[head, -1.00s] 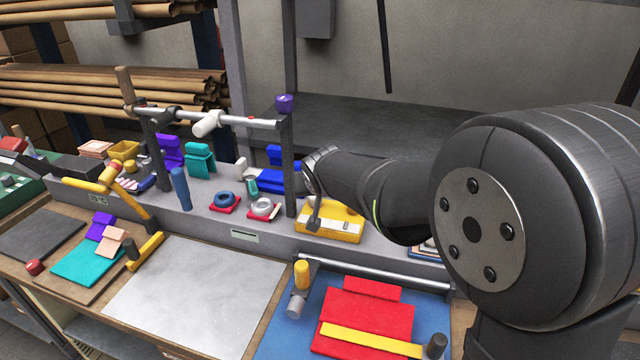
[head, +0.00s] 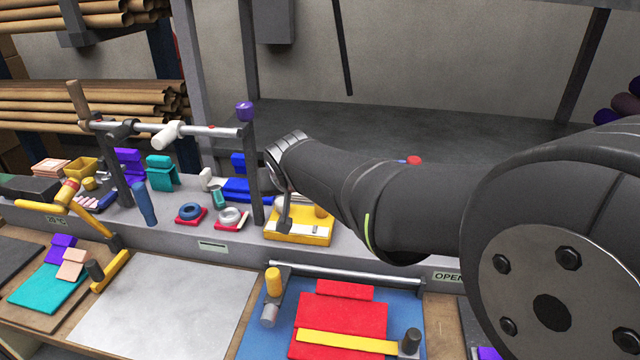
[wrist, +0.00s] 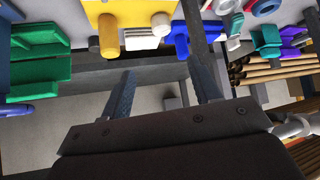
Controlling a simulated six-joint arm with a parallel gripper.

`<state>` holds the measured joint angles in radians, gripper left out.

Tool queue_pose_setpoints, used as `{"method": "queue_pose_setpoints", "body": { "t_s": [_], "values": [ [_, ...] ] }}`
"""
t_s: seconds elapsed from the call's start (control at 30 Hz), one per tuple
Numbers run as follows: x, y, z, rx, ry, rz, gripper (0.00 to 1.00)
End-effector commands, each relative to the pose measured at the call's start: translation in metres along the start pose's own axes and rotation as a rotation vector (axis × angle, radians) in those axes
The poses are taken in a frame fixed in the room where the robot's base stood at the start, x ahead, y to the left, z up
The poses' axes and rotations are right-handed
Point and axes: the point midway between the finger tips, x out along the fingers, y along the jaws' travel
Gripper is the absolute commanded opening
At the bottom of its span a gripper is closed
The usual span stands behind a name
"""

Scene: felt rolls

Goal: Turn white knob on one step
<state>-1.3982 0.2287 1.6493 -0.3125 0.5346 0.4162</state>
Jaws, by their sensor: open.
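A white ring-shaped knob (head: 230,217) sits on a red base on the grey bench ledge in the head view. A similar blue ring knob (head: 189,212) on a red base stands to its left. The white knob seems to show near the top right of the wrist view, partly cut by the frame edge. My gripper (wrist: 160,68) is open, with its two dark fingers apart and nothing between them. It is apart from the white knob, off to the knob's right in the head view. My arm hides much of the gripper there.
A yellow box (head: 300,232) stands right of the white knob. A grey post (head: 250,175) rises close by, carrying a rail with a white cylinder (head: 167,135). Blue blocks (head: 237,187) lie behind. The pale sheet (head: 170,295) in front is clear.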

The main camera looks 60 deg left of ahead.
Motion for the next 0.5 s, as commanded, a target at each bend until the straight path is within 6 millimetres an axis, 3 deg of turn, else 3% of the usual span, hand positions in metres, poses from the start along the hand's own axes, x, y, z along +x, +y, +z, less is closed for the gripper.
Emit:
{"method": "queue_pose_setpoints", "body": {
  "t_s": [0.27,0.5],
  "values": [
    [0.013,0.028,-0.04,-0.164,-0.208,-0.039,0.57],
    [0.009,0.035,-0.068,-0.355,-0.337,-0.22,0.57]
  ]
}}
